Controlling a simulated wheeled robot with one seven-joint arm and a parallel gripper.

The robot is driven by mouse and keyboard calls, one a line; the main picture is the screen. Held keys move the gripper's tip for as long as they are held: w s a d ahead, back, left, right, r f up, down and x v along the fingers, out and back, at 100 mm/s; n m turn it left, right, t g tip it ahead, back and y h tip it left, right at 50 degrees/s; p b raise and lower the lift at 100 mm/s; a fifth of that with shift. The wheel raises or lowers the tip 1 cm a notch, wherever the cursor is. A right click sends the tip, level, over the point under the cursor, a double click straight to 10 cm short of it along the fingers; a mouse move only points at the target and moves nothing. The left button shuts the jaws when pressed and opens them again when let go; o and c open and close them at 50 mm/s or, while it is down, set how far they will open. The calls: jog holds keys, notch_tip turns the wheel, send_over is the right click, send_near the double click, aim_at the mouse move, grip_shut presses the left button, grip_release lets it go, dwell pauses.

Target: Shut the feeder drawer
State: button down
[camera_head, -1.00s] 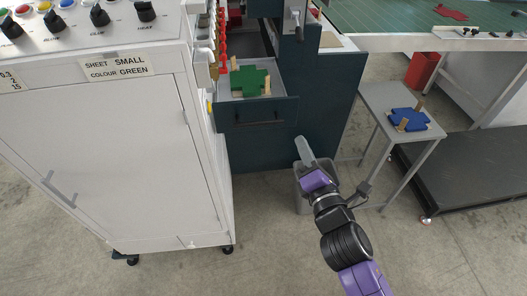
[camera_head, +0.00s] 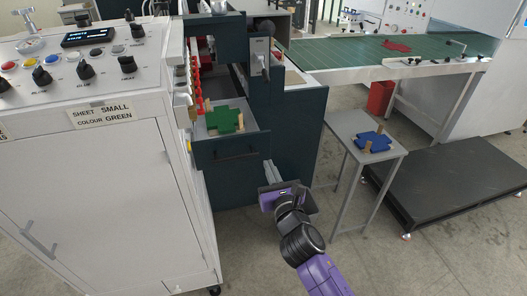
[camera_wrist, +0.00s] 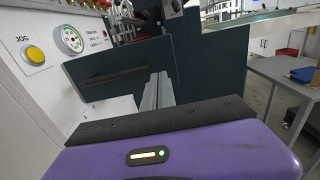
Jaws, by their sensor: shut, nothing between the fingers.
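The feeder drawer (camera_head: 208,152) is a dark teal drawer with a dark bar handle (camera_head: 236,153). It stands pulled out of the machine, and a green cross-shaped sheet (camera_head: 225,120) with tan blocks lies in it. In the wrist view the drawer front (camera_wrist: 90,67) and its handle (camera_wrist: 112,77) fill the upper left. My gripper (camera_head: 268,167) is shut and empty, in front of and to the right of the drawer front in the head view. Its fingers (camera_wrist: 158,90) point toward the machine. Whether they touch the drawer cannot be told.
A white control cabinet (camera_head: 90,190) stands close on the left. A grey side table (camera_head: 345,128) with a blue cross-shaped piece (camera_head: 373,141) is on the right, beside a low black platform (camera_head: 440,185). A red bin (camera_head: 380,97) stands behind. Open floor lies in front.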

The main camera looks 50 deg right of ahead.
aim_at(261, 147)
jog(key=x, duration=0.7)
